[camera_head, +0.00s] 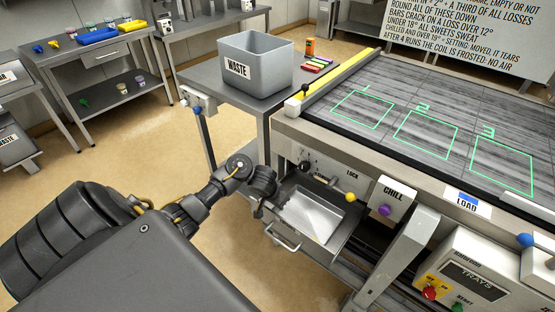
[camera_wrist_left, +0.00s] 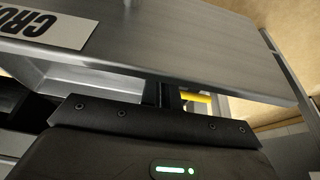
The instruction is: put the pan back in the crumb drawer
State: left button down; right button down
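The crumb drawer (camera_head: 346,238) is pulled out below the machine's front, with a bar handle (camera_head: 283,240). A pale metal surface (camera_head: 316,214) shows inside it; I cannot tell whether this is the pan or the drawer floor. In the left wrist view a grey metal panel (camera_wrist_left: 190,50) with a partly cut-off label (camera_wrist_left: 45,25) starting "CRU" lies close across the gripper. The left fingertips are mostly hidden, so their opening is unclear. My right gripper is out of view.
A grey WASTE bin (camera_head: 254,67) stands on the side table (camera_head: 200,78). A LOCK lever with a yellow knob (camera_head: 350,197) and a CHILL box (camera_head: 392,198) sit just above the drawer. A machine leg (camera_head: 398,258) stands to its right. Open floor lies at the left.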

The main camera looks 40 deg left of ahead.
pick_arm(q)
jog(key=c, duration=1.6)
grip_release()
jog(key=shift+c, duration=0.2)
jog(key=shift+s+r+p, duration=0.1)
jog(key=shift+r+p, duration=0.25)
jog(key=shift+r, duration=0.05)
jog(key=p+v, duration=0.7)
jog(key=v, duration=0.4)
jog(key=shift+s, duration=0.15)
